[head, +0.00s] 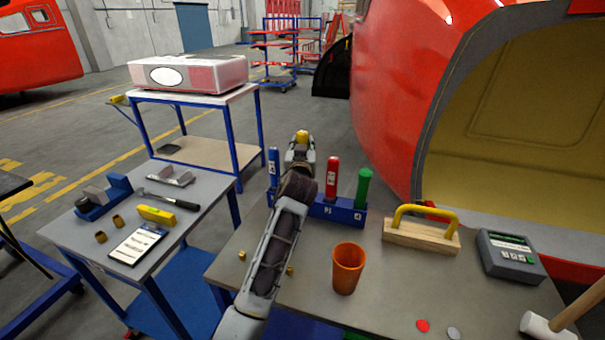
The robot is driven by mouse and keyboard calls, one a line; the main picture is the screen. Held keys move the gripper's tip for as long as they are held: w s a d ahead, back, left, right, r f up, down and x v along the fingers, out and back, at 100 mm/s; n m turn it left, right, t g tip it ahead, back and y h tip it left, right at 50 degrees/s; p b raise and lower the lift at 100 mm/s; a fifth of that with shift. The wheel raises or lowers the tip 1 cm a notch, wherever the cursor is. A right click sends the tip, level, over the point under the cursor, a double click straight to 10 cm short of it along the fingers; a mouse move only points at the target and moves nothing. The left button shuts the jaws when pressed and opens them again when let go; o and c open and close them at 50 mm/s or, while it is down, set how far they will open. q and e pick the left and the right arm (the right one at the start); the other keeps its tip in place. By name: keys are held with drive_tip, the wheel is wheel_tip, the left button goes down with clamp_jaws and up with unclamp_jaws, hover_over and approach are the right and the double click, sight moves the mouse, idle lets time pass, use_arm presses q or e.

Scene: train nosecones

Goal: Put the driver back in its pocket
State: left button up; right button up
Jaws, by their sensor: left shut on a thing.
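My left gripper (301,150) is above the back edge of the near table, shut on a yellow-handled driver (302,136). Only the top of the yellow handle shows; the gripper hides the rest. A blue rack (340,213) with pale labels stands on the table below and behind my forearm. It holds a blue driver (274,172), a red driver (332,175) and a green driver (364,186), all upright. My gripper is between the blue and red drivers in the picture. The pocket there is hidden by my arm. My right gripper is out of view.
On the near table are an orange cup (347,268), a wooden block with a yellow handle (421,232), a grey device (510,255) and a mallet (548,325). A side table (190,228) with tools stands left. The red nosecone (400,90) is behind.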

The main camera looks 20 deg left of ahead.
use_arm(q)
drive_tip(key=shift+f, duration=1.55)
drive_tip(key=shift+f, duration=1.85)
drive_tip(key=shift+f+b, duration=0.15)
drive_tip(key=shift+b, duration=0.2)
drive_tip(key=o, duration=1.1)
drive_tip(key=shift+c, duration=0.2)
